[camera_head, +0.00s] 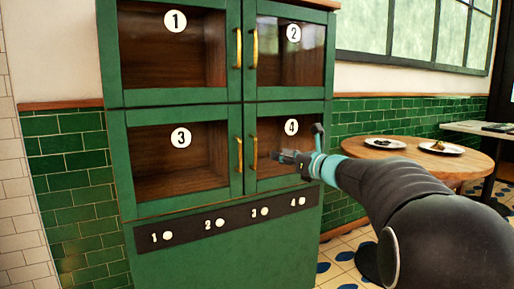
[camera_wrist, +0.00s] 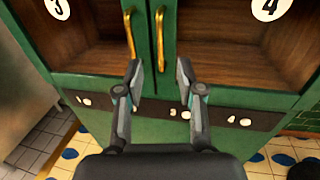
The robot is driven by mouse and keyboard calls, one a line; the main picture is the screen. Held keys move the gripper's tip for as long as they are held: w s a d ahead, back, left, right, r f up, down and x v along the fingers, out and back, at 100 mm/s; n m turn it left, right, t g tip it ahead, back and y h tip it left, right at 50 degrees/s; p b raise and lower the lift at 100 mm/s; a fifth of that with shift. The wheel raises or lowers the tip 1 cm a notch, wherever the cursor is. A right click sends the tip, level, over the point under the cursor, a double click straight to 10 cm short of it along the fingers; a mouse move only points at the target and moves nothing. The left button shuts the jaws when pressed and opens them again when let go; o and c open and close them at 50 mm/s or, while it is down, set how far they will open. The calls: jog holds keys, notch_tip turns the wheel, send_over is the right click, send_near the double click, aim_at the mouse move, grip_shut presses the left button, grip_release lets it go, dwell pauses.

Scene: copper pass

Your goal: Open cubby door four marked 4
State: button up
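Cubby door four (camera_head: 290,114) is the lower right glass door of the green cabinet, marked with a white 4, and it looks closed. Its upright brass handle (camera_head: 253,155) is on the door's left edge; the handle also shows in the wrist view (camera_wrist: 160,40). My gripper (camera_head: 277,156) is in front of door four, just right of the handle in the head view. In the wrist view my gripper (camera_wrist: 160,75) is open and empty, and the handle's lower end appears between its fingertips. The frames do not show any contact.
Door three's brass handle (camera_wrist: 130,36) is close on the left, above my left finger in the wrist view. Doors one (camera_head: 175,50) and two (camera_head: 290,60) are above, closed. A dark numbered strip (camera_head: 230,220) runs below. A round wooden table (camera_head: 470,163) with plates stands at right.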

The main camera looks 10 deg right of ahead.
aim_at(256, 147)
jog(key=p+x, duration=0.1)
jog(key=x, duration=1.2)
